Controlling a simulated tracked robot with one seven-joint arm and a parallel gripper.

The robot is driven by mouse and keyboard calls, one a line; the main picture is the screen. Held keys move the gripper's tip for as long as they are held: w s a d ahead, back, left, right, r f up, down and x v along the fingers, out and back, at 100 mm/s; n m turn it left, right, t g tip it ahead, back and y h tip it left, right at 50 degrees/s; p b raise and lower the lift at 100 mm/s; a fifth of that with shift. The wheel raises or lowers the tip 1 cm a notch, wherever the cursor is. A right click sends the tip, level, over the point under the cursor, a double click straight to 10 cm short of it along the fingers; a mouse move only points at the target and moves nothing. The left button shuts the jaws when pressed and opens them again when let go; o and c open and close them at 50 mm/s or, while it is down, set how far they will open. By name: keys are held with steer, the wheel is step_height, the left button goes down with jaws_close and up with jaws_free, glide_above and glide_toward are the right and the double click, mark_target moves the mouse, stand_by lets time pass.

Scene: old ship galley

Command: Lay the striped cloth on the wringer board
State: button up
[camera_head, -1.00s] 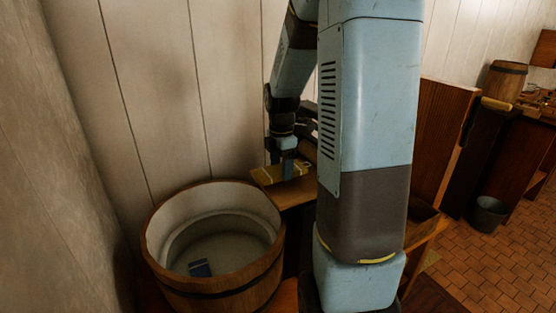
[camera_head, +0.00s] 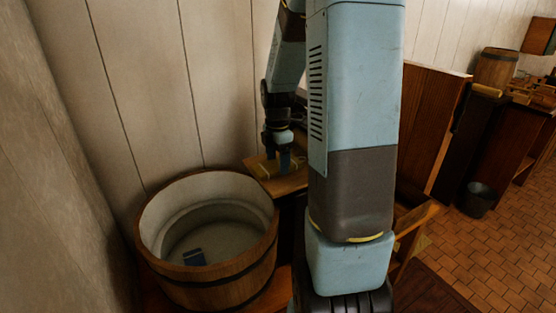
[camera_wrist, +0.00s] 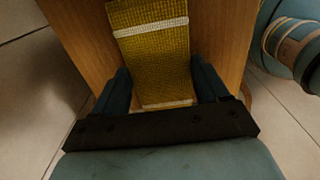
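The striped cloth (camera_wrist: 160,60), yellow with white bands, lies on the wooden board (camera_wrist: 225,40) in the wrist view. Its top end runs out of the picture. In the head view the board (camera_head: 288,186) stands behind the tub against the wall, with the cloth (camera_head: 263,171) partly hidden by my gripper (camera_head: 278,168). In the wrist view my gripper (camera_wrist: 162,88) is open. Its two fingers stand apart on either side of the cloth's near end, with gaps between them and the cloth. I cannot tell whether the fingertips touch the board.
A round wooden tub (camera_head: 255,247) stands in front of the board, with a small dark blue item (camera_head: 194,257) inside. The plank wall (camera_head: 150,80) is close behind. A grey bucket (camera_head: 480,199) and a barrel (camera_head: 496,68) are at the right, with open tiled floor (camera_head: 490,250).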

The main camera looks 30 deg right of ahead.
steer(key=o, duration=0.4)
steer(key=shift+o, duration=0.2)
step_height(320, 180, up, 14)
steer(key=shift+f, duration=0.15)
stand_by(0.3)
steer(key=s+a+r+m+t, duration=0.2)
steer(key=s+a+m, duration=0.4)
steer(key=s+m, duration=0.3)
steer(key=s+a+r+m+t, duration=0.3)
steer(key=s+a+r+m, duration=0.1)
steer(key=s+a+m, duration=0.3)
steer(key=s+m, duration=0.2)
steer(key=s, duration=0.1)
steer(key=shift+s+a+t, duration=0.15)
steer(key=shift+s+t, duration=0.15)
steer(key=shift+s, duration=0.05)
